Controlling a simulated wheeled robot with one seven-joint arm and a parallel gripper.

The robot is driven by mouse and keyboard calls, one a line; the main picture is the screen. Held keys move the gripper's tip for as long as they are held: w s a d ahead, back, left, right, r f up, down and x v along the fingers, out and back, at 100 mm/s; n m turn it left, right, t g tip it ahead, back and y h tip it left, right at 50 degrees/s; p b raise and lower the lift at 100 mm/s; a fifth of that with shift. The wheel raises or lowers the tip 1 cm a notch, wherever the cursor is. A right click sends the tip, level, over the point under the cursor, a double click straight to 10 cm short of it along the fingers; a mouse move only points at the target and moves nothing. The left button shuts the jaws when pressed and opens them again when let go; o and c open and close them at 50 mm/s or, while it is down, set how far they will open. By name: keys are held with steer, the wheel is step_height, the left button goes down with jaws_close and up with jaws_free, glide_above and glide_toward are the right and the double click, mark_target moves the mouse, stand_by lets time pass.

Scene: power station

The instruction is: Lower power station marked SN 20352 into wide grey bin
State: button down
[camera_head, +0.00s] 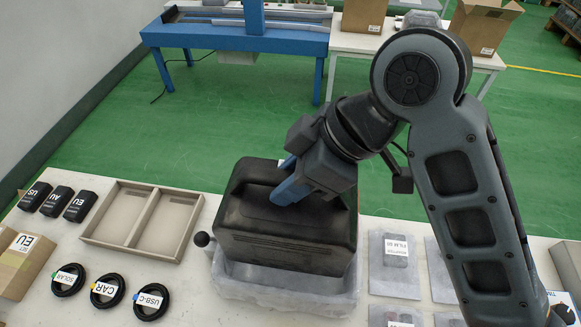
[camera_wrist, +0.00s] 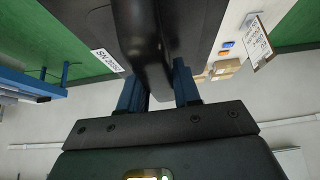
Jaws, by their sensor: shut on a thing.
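The power station (camera_head: 290,232) is a large black case with a top handle. Its label, reading SN with partly legible digits, shows in the wrist view (camera_wrist: 107,61). My gripper (camera_head: 287,190) is shut on the handle, which passes between the blue fingers in the wrist view (camera_wrist: 158,92). The power station is roughly upright over the wide grey bin (camera_head: 285,290), whose front wall and rim show below it. Its lower edge overlaps the bin's opening; I cannot tell whether it touches the bin floor. The bin's far side is hidden.
A beige divided tray (camera_head: 118,239) is left of the bin, with black adapters (camera_head: 78,206) and labelled cable coils (camera_head: 106,291) nearby. A black ball knob (camera_head: 201,239) stands at the bin's left. Bagged items (camera_head: 396,250) lie to the right. A blue bench (camera_head: 235,40) stands behind.

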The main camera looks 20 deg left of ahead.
step_height(320, 180, down, 3)
steer(key=shift+f+b, duration=0.2)
steer(key=shift+b, duration=0.4)
steer(key=shift+f+b, duration=2.65)
steer(key=shift+f, duration=0.9)
steer(key=c, duration=1)
jaws_free()
steer(key=shift+o, duration=1.4)
steer(key=shift+f, duration=0.1)
steer(key=shift+f, duration=0.1)
